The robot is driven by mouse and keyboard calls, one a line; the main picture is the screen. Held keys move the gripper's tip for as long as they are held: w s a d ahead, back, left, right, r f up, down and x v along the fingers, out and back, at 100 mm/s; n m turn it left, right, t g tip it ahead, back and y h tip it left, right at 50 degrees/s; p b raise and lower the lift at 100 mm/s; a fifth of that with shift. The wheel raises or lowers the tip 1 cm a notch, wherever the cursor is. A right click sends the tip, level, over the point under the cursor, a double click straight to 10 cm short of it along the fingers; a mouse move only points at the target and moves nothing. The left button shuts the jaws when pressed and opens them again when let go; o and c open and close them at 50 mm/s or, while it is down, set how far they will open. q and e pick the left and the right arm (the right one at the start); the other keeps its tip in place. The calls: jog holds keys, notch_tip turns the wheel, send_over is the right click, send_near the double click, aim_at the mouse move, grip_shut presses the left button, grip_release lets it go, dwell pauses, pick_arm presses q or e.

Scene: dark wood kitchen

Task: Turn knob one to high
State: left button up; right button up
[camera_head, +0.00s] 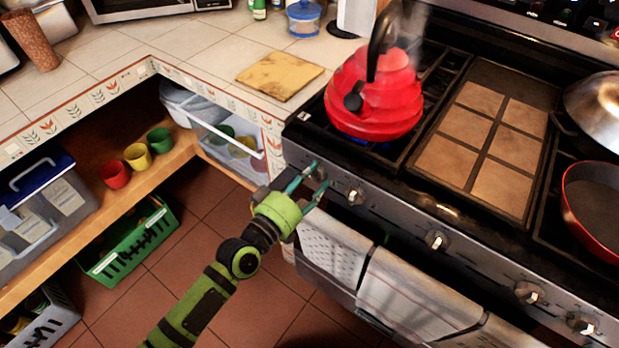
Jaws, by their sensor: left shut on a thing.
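The stove's front panel carries a row of knobs. The leftmost knob (318,175) is at the panel's left end, partly hidden by my gripper. My left gripper (315,183) reaches it from the lower left, with its teal fingers on either side of the knob, shut on it. The second knob (356,196) is just to the right and free. Another knob (436,240) is further along the panel. A red kettle (375,95) stands on the left burner, with a blue flame showing below it and steam above it. My right gripper is not in view.
Towels (420,290) hang on the oven handle below the knobs. A red pan (592,205) is at the right of the stove. A wooden board (279,76) lies on the counter. Open shelves with cups (137,156) and a green crate (130,240) are at left.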

pick_arm(q)
jog(key=shift+w+r+n, duration=0.1)
jog(key=shift+r+n, duration=0.1)
jog(key=shift+n, duration=0.6)
jog(key=o, duration=1.1)
jog(key=shift+o, duration=0.2)
jog(key=shift+f, duration=0.1)
jog(key=shift+s+a+f, duration=0.1)
jog(key=shift+s+a, duration=0.15)
jog(key=shift+s, duration=0.1)
jog(key=v, duration=1.1)
